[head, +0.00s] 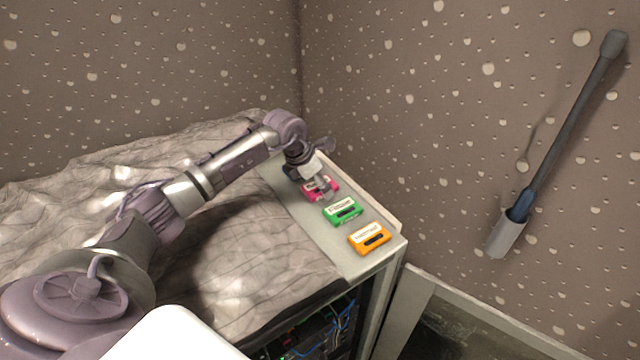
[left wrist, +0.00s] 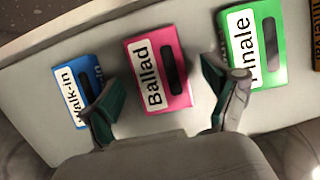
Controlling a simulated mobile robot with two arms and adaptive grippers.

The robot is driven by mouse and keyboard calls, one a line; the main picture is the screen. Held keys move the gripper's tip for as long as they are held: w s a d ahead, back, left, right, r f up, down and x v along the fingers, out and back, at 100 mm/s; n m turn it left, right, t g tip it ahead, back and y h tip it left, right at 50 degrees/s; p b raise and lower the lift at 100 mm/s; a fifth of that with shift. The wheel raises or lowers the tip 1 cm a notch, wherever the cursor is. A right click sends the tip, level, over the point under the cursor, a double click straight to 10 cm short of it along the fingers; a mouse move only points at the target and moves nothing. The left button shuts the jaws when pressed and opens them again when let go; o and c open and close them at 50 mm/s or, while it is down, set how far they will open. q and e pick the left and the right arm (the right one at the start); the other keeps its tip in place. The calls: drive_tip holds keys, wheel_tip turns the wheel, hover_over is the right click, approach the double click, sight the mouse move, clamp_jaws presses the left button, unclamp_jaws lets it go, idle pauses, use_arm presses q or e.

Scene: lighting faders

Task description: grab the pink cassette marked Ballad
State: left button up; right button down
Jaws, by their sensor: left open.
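The pink cassette (left wrist: 173,60) carries a white label reading "Ballad" and lies flat on the pale shelf (left wrist: 152,124). In the head view the pink cassette (head: 328,190) is partly covered by my left gripper (head: 313,190). In the left wrist view my left gripper (left wrist: 165,100) is open. One finger is on the left of the pink cassette and the other on its right, near the green cassette. The cassette lies ahead of and between the fingertips; I cannot tell whether they touch it. My right gripper is not in view.
A green cassette (left wrist: 256,45) marked "Finale" lies right of the pink one. A blue cassette (left wrist: 77,92) marked "Walk-in" lies left. An orange cassette (head: 370,238) lies near the shelf's front end. The wall stands close behind the shelf.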

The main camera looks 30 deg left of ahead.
use_arm(q)
drive_tip(key=c, duration=1.3)
drive_tip(key=shift+o, duration=0.2)
drive_tip(key=shift+r, duration=0.15)
